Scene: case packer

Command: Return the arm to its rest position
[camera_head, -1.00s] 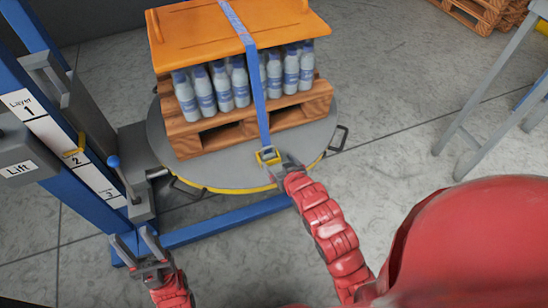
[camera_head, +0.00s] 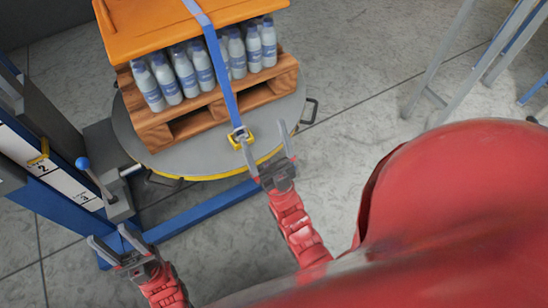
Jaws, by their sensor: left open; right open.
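My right gripper (camera_head: 264,153) is open and empty, just in front of the yellow buckle (camera_head: 239,137) on the blue strap (camera_head: 221,75). One finger looks close to the buckle; I cannot tell whether they touch. My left gripper (camera_head: 106,247) is open and empty at the lower left, near the blue frame's base. The strap runs over the orange top board (camera_head: 145,27) and hangs down in front of the bottles (camera_head: 187,72) and the wooden pallet (camera_head: 188,128).
The pallet stands on a round grey turntable (camera_head: 160,158) with a yellow edge. A blue post with labelled layer markings (camera_head: 50,178) and a blue-knobbed lever (camera_head: 83,164) stands at the left. Grey table legs (camera_head: 440,55) are at the upper right. The floor between is clear.

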